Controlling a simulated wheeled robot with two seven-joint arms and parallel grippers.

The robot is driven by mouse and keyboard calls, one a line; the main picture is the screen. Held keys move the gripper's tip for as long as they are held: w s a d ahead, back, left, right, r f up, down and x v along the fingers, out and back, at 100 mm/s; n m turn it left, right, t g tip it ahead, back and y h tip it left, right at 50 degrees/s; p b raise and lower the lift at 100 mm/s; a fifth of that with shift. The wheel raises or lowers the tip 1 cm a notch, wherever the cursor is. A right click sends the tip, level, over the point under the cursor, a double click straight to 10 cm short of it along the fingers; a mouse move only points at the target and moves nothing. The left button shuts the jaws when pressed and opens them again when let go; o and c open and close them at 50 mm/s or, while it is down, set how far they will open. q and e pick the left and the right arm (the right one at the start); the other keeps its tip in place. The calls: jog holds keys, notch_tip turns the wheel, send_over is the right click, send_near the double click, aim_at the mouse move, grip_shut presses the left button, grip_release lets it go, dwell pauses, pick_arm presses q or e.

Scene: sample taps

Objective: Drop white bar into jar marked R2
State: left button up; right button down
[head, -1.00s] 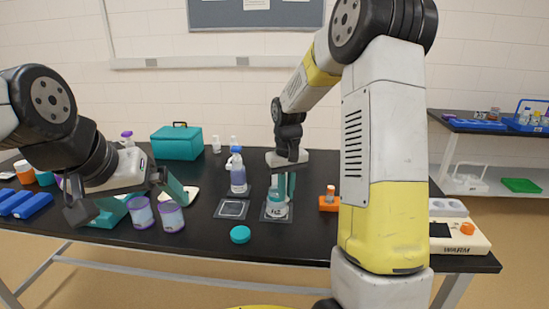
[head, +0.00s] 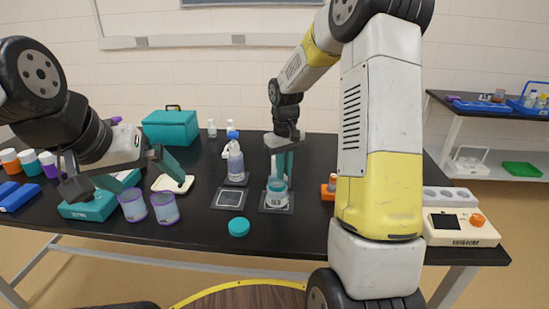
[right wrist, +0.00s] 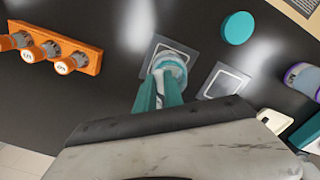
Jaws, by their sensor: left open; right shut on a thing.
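A clear jar (head: 277,193) with a teal band and a label that seems to read R2 stands on a dark square mat on the black bench. It also shows in the right wrist view (right wrist: 172,66), at the fingertips. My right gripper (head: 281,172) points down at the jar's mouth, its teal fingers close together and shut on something. The white bar is hidden between the fingers and I cannot make it out. I cannot tell how deep the fingertips are relative to the rim. My left gripper (head: 125,181) is open and empty above the left of the bench.
A teal lid (head: 239,227) lies in front. An empty square mat (head: 230,198) is left of the jar, a wash bottle (head: 234,162) behind. An orange rack (right wrist: 62,45) stands to the right in the head view. Two purple-rimmed cups (head: 164,208) stand under my left gripper.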

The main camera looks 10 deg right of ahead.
jog(key=shift+f, duration=0.1)
jog(key=c, duration=1.4)
grip_release()
jog(key=shift+o, duration=0.2)
notch_tip(320, 180, up, 8)
jog(key=shift+f, duration=0.15)
